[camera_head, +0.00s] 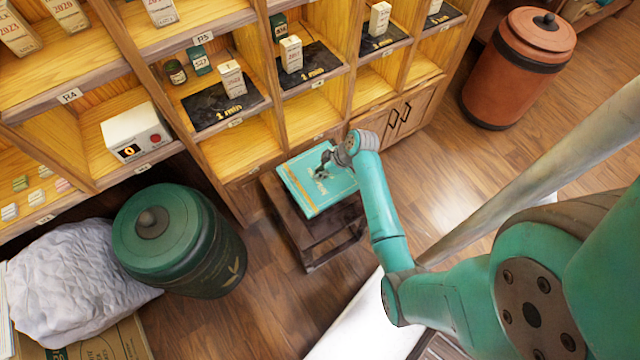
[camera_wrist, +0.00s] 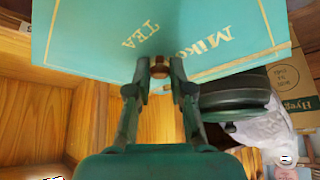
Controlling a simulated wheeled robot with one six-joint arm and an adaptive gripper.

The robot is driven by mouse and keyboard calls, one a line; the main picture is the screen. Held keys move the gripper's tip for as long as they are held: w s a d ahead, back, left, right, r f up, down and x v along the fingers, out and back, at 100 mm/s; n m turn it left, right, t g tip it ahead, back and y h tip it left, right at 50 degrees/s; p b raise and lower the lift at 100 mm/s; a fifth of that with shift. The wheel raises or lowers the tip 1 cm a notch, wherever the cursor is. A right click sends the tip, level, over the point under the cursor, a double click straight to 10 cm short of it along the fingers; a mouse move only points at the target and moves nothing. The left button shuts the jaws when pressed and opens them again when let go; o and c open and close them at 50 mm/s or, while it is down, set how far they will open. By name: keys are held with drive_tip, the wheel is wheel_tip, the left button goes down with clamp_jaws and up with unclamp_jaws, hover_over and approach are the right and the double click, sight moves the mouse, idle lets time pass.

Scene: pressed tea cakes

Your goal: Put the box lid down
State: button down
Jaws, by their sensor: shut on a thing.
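The box lid (camera_head: 312,190) is a flat teal panel with a gold border and gold lettering. In the head view it is over a small dark wooden stool (camera_head: 312,238); I cannot tell whether it touches the stool. My gripper (camera_head: 325,160) is at the lid's face, near its right side. In the wrist view the lid (camera_wrist: 90,35) fills the top, with "Miko TEA" lettering. There my gripper (camera_wrist: 160,70) has its fingers shut on a small brown knob at the lid. No separate box body is visible.
Wooden shelves (camera_head: 240,140) with tea boxes and black mats stand behind the stool. A green canister (camera_head: 180,240) and a grey-white sack (camera_head: 75,275) are at the left. A terracotta canister (camera_head: 518,70) is at the back right.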

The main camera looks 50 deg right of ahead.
sight(320, 182)
drive_tip(key=shift+a+f, duration=0.1)
drive_tip(key=shift+f, duration=3.45)
drive_tip(key=c, duration=1)
unclamp_jaws()
drive_tip(key=shift+c, duration=0.2)
